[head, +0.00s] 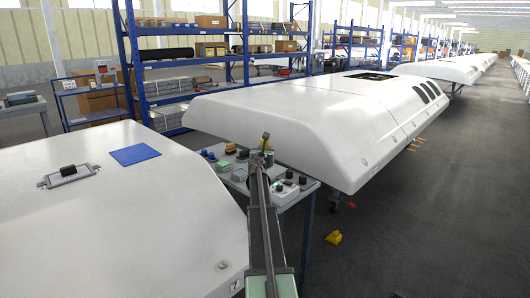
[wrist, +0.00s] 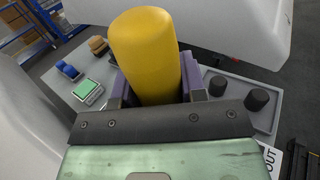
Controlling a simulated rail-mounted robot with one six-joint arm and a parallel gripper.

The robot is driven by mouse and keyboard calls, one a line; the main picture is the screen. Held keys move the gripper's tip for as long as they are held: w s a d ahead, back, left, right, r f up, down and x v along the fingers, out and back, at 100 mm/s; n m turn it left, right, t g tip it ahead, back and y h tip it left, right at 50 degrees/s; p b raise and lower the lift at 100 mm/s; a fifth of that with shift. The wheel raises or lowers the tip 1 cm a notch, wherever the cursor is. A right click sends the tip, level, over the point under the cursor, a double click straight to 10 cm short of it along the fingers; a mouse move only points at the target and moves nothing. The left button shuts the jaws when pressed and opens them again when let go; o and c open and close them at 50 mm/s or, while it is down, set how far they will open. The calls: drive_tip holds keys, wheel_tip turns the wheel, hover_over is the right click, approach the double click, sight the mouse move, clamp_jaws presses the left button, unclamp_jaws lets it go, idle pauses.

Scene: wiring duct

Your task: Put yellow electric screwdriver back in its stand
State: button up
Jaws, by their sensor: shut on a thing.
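The yellow electric screwdriver (wrist: 146,52) shows in the wrist view as a thick, smooth yellow cylinder with a rounded end. My gripper (wrist: 155,85) is shut on it, with purple finger parts on both sides. The screwdriver's lower part is hidden behind the gripper's dark plate.
On the table are blue pieces (wrist: 68,70), a green-topped box (wrist: 87,91), brown pieces (wrist: 97,45) and two black cylinders (wrist: 217,86) (wrist: 257,100). Large white shells (head: 310,120) (head: 110,215) flank the table closely. A yellow object (head: 333,238) lies on the floor.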

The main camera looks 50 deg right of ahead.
drive_tip(key=shift+f+b, duration=0.35)
drive_tip(key=shift+f, duration=0.15)
drive_tip(key=o, duration=1.2)
drive_tip(key=v, duration=1.1)
drive_tip(key=shift+d, duration=0.1)
